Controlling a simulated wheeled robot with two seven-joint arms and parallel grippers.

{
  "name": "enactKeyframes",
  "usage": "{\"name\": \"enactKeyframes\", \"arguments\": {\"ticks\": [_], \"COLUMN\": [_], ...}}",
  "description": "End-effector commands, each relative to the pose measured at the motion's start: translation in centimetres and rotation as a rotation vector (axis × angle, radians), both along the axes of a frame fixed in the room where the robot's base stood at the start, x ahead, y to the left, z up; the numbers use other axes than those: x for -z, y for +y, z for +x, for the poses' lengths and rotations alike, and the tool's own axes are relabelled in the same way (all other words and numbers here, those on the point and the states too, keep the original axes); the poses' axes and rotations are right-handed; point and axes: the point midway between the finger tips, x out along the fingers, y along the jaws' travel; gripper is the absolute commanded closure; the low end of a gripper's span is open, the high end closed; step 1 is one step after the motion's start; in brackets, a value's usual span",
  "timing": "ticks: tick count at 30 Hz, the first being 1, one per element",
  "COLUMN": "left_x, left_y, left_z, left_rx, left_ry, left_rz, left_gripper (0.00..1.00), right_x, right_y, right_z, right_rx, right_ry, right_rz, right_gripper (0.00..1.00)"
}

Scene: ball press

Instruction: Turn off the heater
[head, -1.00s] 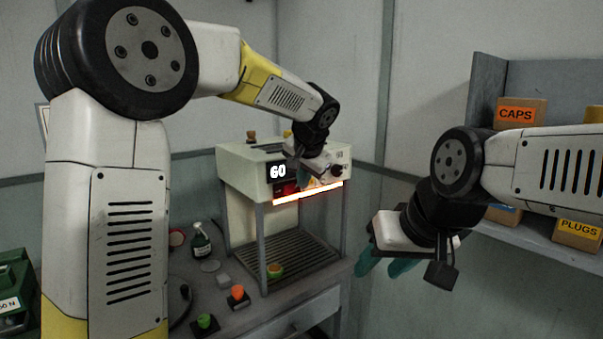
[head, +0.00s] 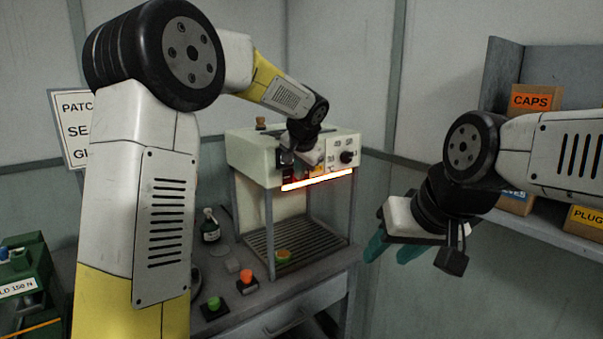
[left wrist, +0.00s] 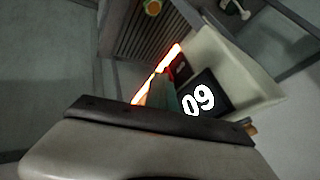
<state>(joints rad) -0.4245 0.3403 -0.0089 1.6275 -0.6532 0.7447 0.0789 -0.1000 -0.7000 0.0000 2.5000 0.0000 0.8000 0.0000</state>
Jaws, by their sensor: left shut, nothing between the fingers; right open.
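The heater (head: 252,160) is a cream box on grey legs, with a glowing orange-white bar (head: 318,180) along its lower front edge. A black knob (head: 347,156) sits at the right of its front panel. In the left wrist view its dark display (left wrist: 205,95) shows white digits, upside down, that read 60. My left gripper (head: 296,172) is shut and empty at the front panel. Its teal fingers (left wrist: 160,92) lie close to the red part; I cannot tell if they touch. My right gripper (head: 390,250) is open and empty, right of the heater.
Green (head: 213,303) and orange (head: 246,276) buttons and a dark bottle (head: 210,226) are on the bench. A small round object (head: 283,256) lies on the slatted tray under the heater. A shelf with boxes (head: 534,98) is at the right.

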Motion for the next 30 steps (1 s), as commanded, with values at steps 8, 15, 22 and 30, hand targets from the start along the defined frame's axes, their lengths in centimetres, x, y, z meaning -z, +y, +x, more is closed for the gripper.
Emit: {"name": "enactKeyframes", "arguments": {"ticks": [8, 15, 22, 30], "left_x": [0.0, -0.1, -0.1, -0.2], "left_y": [1.3, 2.2, 2.0, 1.1], "left_z": [0.5, 0.7, 0.7, 1.1], "left_rx": [-0.012, -0.017, -0.015, -0.014], "left_ry": [-0.002, -0.005, -0.006, -0.009], "left_rz": [0.006, 0.008, 0.007, 0.005], "left_gripper": [1.00, 1.00, 1.00, 1.00], "right_x": [0.0, 0.0, 0.0, 0.0], "right_y": [0.0, 0.0, 0.0, 0.0], "right_z": [0.0, 0.0, 0.0, 0.0], "right_rx": [0.000, 0.000, 0.000, 0.000], "right_ry": [0.000, 0.000, 0.000, 0.000], "right_rz": [0.000, 0.000, 0.000, 0.000], "right_gripper": [0.55, 0.55, 0.55, 0.55]}}
